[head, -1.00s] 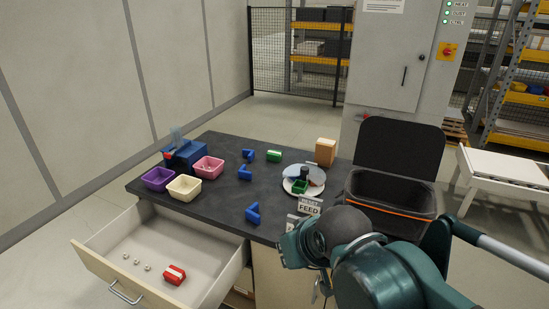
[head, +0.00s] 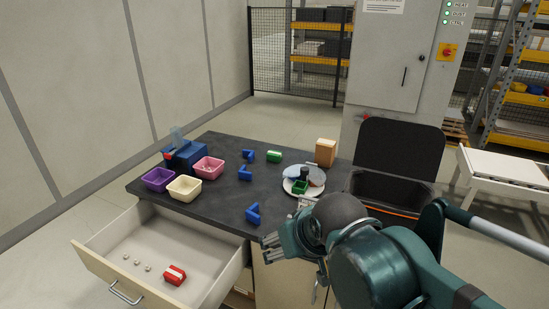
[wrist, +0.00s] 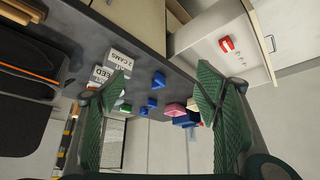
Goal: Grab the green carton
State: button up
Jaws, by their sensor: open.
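The green carton (head: 274,156), a small box with a white band, lies on the dark worktop (head: 222,214) toward its back edge. It shows very small in the wrist view (wrist: 144,112), between the finger pads. My gripper (head: 270,248) is at the front of the worktop, well apart from the carton and nearer the camera. In the wrist view its two green ribbed fingers (wrist: 160,88) stand wide apart with nothing between them.
Blue angled pieces (head: 246,173) lie between the gripper and the carton. A tan box (head: 325,152) and a round plate (head: 289,188) holding a green holder stand right of it. Purple, cream and pink bins (head: 208,168) are at left. An open drawer (head: 205,286) holds a red carton.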

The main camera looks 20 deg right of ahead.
jog(key=w+d+r+m+p, duration=0.15)
jog(key=w+r, duration=0.25)
jog(key=w, duration=0.6)
jog(key=w+d+r+m+g+h+p, duration=0.1)
jog(key=w+d+r, duration=0.25)
jog(key=w, duration=0.55)
jog(key=w+d+r+m+p, duration=0.1)
jog(key=w+r, duration=0.4)
jog(key=w, duration=0.5)
jog(key=m+g+h+p, duration=0.2)
jog(key=m+g+p, duration=0.1)
jog(key=m+p, duration=0.25)
send_over(274, 153)
jog(key=s+a, duration=0.2)
notch_tip(274, 153, down, 25)
jog(key=shift+p, duration=0.3)
jog(key=shift+w+f, duration=0.1)
jog(key=shift+f, duration=0.05)
jog(key=shift+x, duration=1.25)
jog(key=shift+w+f, duration=0.1)
